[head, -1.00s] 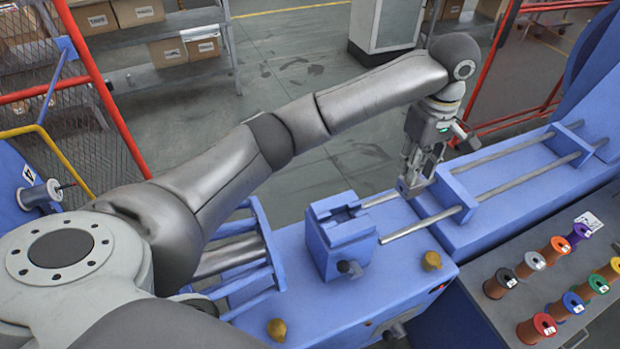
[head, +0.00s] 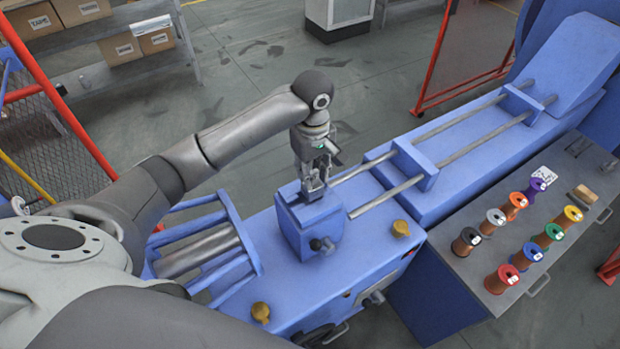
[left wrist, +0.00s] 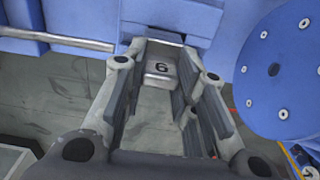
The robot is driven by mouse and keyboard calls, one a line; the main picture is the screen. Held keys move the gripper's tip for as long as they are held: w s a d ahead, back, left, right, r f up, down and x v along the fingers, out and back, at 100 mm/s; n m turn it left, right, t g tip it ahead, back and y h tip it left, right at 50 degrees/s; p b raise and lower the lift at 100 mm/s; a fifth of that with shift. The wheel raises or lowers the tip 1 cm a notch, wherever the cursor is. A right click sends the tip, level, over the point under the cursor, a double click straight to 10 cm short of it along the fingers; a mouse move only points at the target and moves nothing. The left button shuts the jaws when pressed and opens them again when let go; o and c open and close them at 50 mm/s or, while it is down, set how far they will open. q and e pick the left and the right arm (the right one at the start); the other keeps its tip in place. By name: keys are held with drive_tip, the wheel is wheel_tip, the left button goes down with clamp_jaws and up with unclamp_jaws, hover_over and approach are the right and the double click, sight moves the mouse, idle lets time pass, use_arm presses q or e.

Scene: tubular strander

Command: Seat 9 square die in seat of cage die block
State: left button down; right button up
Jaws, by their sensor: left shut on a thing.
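The cage die block (head: 308,235) is a blue block with a clamp knob on its front, on the blue machine bed. My left gripper (head: 313,190) points down directly over the block's top, and its fingers hide most of the seat. In the left wrist view the fingers (left wrist: 162,85) are shut on a small grey square die (left wrist: 160,70). The die bears one dark digit that reads as 9 or 6. I cannot tell whether the die touches the seat. My right gripper is in neither view.
A yellow knob (head: 401,228) stands on the bed. A cart (head: 535,240) with several coloured spools is at the right. A red-framed fence (head: 435,60) stands behind.

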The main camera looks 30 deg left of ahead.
use_arm(q)
drive_tip(key=f+p, duration=0.1)
drive_tip(key=f, duration=0.2)
drive_tip(key=shift+s+a+p, duration=0.2)
drive_tip(key=shift+a+p, duration=0.15)
drive_tip(key=shift+p, duration=0.05)
drive_tip(key=shift+w+f, duration=0.1)
drive_tip(key=shift+f, duration=0.15)
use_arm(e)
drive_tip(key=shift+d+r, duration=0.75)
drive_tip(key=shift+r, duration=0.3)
use_arm(q)
drive_tip(key=shift+d+f, duration=0.1)
